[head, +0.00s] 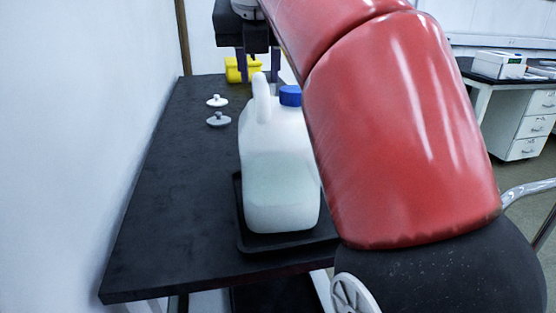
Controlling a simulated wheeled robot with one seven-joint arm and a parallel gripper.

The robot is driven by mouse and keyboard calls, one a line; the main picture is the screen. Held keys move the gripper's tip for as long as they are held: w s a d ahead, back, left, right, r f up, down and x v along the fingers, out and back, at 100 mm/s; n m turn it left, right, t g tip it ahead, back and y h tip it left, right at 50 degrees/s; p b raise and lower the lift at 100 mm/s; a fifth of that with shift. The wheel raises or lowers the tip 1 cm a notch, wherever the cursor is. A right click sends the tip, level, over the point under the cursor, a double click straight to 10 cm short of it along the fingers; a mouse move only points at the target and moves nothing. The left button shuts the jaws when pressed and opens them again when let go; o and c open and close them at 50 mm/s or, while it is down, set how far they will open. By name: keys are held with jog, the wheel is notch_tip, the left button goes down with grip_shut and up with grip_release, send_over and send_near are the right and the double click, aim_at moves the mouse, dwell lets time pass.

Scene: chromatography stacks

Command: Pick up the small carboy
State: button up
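A translucent white carboy (277,170) with a blue cap and a looped handle stands upright on a black tray (250,244) near the front of the dark bench. It is the only clear carboy in view, and my red arm hides part of its right side. My gripper (258,77) points down beyond the carboy, at the far part of the bench. Its two fingers are apart, with a yellow object (234,70) showing between and left of them. I cannot tell whether the fingers touch that object or stand in front of it.
Two small pale knobbed pieces, one (217,101) behind the other (218,120), lie left of the carboy. The dark bench (165,215) is clear at the left and front, beside a white wall. Another bench with a white box (498,65) stands far right.

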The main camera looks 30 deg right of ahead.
aim_at(260, 77)
jog(key=x, duration=0.3)
jog(key=shift+f, duration=0.2)
grip_shut()
dwell(1.2)
jog(key=shift+r, duration=0.2)
